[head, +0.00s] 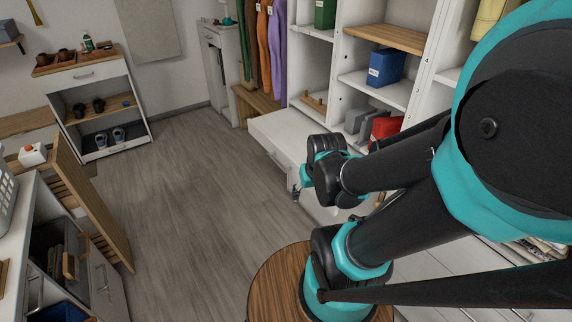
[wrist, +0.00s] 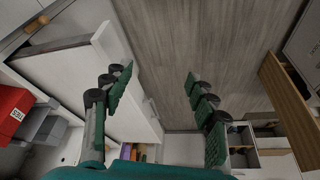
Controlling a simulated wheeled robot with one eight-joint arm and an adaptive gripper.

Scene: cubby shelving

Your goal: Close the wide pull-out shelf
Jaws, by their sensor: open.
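My gripper (head: 300,183) is at the near end of the shelf's front in the head view. In the wrist view my gripper (wrist: 160,98) is open and empty, its left finger overlapping the panel and its right finger over the floor. I cannot tell whether it touches.
Shelving holds a blue box (head: 386,68), a red item (head: 385,128) and grey boxes (head: 358,119). A wooden slatted panel (head: 93,200) and cabinet are at left. The wooden floor (head: 185,190) between is clear.

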